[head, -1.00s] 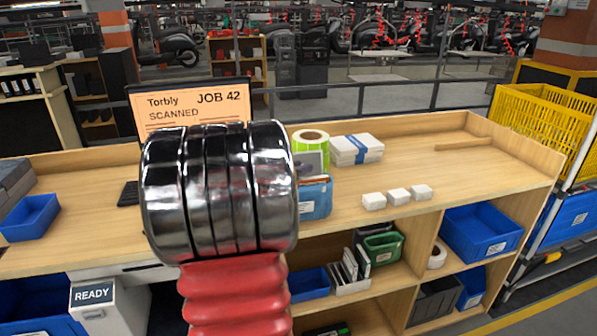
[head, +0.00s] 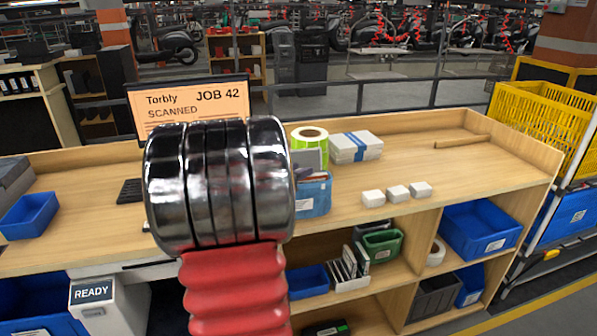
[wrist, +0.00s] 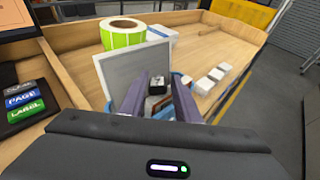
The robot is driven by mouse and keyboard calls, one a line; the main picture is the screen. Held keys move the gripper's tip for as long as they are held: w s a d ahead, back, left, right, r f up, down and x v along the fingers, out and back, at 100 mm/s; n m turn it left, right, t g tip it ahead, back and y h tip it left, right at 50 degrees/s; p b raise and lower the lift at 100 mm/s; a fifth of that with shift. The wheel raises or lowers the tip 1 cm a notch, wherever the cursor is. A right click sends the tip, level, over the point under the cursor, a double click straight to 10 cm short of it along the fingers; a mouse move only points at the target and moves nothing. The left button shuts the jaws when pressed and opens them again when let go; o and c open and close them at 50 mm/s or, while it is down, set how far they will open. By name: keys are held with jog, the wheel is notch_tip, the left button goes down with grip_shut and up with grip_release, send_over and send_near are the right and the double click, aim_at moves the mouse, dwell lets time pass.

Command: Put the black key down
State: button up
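My gripper (wrist: 158,92) shows in the wrist view with two purple-grey fingers pointing away from the dark wrist housing. A small black piece with a pale top, which I take to be the black key (wrist: 157,88), sits between the fingertips and appears to fill the gap. Its lower part is hard to make out. A pale grey panel stands right behind and left of the fingers. Blue edges of a small container show around and below them. In the head view my chrome and red arm hides much of the middle, and the key cannot be made out.
A blue container (head: 314,196) stands at the bench's front, beside a green label roll (head: 309,139) and a white stack with a blue band (head: 355,147). Several small white boxes (head: 397,193) lie to the right. The bench's right side (head: 460,165) is mostly clear.

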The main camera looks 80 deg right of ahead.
jog(key=shift+o, duration=1.2)
jog(key=shift+r, duration=0.5)
jog(key=shift+w+a+r, duration=0.15)
jog(key=shift+a+r, duration=0.05)
jog(key=shift+a, duration=0.1)
jog(key=v, duration=1.1)
jog(key=shift+a, duration=0.15)
jog(key=shift+w, duration=0.15)
jog(key=shift+m, duration=0.3)
